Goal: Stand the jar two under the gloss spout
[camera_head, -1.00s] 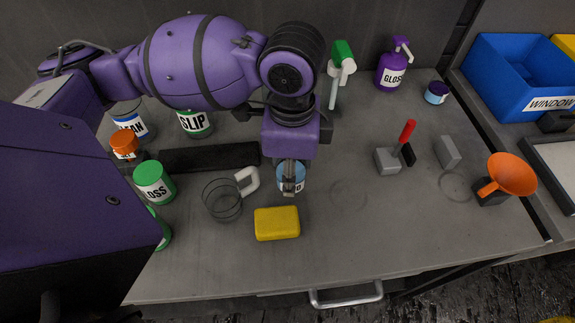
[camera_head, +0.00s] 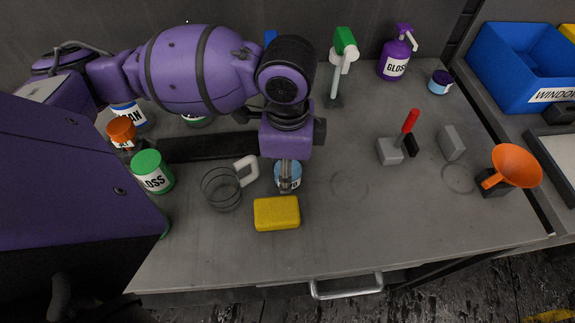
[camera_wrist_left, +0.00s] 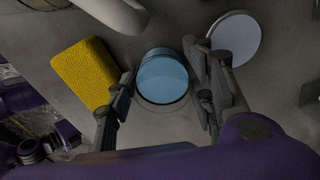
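A light blue jar (camera_head: 288,184) stands upright on the bench behind the yellow sponge. Its label is mostly hidden by my gripper, so I cannot read its name. My left gripper (camera_head: 288,180) points down over it. In the left wrist view the jar (camera_wrist_left: 162,78) lies between the two spread fingers (camera_wrist_left: 160,80), with gaps showing on both sides. The purple GLOSS pump bottle (camera_head: 394,62) stands at the back, its spout (camera_head: 411,40) pointing right. My right gripper is out of view.
A glass mug (camera_head: 221,190) stands left of the jar and the yellow sponge (camera_head: 276,213) in front. Right are a red-handled tool (camera_head: 408,125), a grey block (camera_head: 451,142) and an orange funnel (camera_head: 514,166).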

